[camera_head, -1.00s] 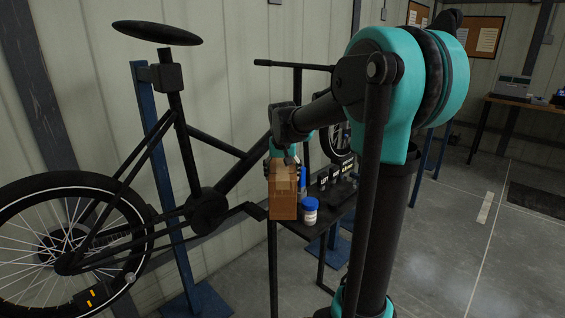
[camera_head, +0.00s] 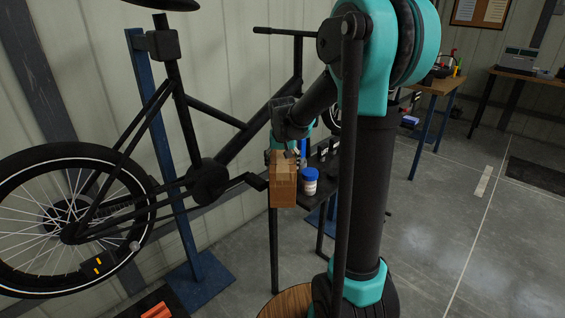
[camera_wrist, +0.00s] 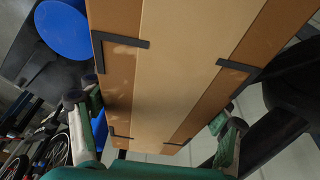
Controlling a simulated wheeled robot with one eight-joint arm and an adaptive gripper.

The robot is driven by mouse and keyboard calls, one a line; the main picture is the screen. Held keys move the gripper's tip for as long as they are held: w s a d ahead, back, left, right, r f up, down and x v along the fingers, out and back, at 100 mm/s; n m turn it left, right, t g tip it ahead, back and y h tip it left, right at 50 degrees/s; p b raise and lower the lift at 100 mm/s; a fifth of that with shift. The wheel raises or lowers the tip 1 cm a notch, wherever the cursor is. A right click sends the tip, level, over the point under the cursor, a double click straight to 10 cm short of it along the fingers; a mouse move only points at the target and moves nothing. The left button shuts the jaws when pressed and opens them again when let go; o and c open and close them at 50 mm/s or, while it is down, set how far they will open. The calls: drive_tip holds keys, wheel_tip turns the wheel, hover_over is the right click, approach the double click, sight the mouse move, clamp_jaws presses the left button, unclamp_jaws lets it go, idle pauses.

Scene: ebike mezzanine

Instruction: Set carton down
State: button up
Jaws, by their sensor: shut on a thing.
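The carton (camera_head: 283,190) is a brown box with a lighter tape strip, upright at the near end of the narrow dark table (camera_head: 327,190). My gripper (camera_head: 288,153) is at its top, shut on it. In the wrist view the carton (camera_wrist: 185,70) fills the middle, with dark corner marks and a finger on each side. A white jar with a blue lid (camera_head: 310,182) stands close to its right. I cannot tell whether the carton's bottom touches the tabletop.
A bicycle (camera_head: 205,180) on a blue stand (camera_head: 165,180) is left of the table. Small dark items stand farther back on the table. An orange item (camera_head: 157,310) lies at the bottom left. Grey floor (camera_head: 440,230) is open at the right.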

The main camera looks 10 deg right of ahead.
drive_tip(key=o, duration=1.9)
